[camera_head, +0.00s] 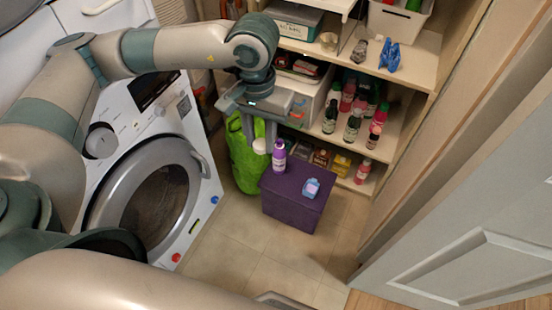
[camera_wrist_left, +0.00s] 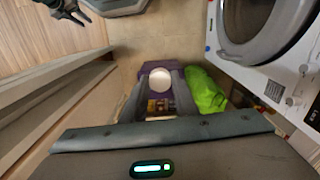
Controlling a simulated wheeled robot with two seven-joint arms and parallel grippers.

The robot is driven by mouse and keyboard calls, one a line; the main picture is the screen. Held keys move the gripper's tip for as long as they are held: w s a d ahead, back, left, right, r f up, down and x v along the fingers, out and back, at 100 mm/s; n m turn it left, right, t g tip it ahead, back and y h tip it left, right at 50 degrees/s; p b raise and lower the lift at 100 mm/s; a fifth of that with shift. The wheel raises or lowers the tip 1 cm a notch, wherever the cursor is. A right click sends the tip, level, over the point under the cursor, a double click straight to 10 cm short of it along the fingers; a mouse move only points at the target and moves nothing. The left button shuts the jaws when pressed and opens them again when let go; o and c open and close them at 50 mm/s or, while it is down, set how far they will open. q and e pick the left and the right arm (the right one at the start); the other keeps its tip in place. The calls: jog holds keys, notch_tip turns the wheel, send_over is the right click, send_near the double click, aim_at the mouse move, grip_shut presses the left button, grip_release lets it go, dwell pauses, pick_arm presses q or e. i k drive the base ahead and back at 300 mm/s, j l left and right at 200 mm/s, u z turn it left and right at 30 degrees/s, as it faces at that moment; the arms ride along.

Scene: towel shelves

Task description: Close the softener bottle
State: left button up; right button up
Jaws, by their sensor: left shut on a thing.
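The softener bottle (camera_head: 279,158) is purple and stands upright on a purple box, with a pale top. My left gripper (camera_head: 260,147) points down just left of the bottle, above the box's edge. It is shut on a round white cap (camera_head: 259,146), which also shows between the fingers in the left wrist view (camera_wrist_left: 159,80). The cap is apart from the bottle. The bottle itself cannot be made out in the left wrist view. A dark gripper, my right one (camera_wrist_left: 70,10), shows partly at the top left there; its jaw opening is unclear.
A green bag (camera_head: 245,160) stands behind left, beside the washing machine (camera_head: 150,170). Shelves (camera_head: 415,62) with several bottles stand behind. A door (camera_head: 470,240) is at right; floor in front is clear.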

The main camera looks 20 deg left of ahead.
aim_at(278, 153)
jog(key=l+u, duration=0.8)
jog(key=k+l+u, duration=0.15)
jog(key=u, duration=0.25)
jog(key=k+l+u, duration=0.15)
jog(key=l+u, duration=0.25)
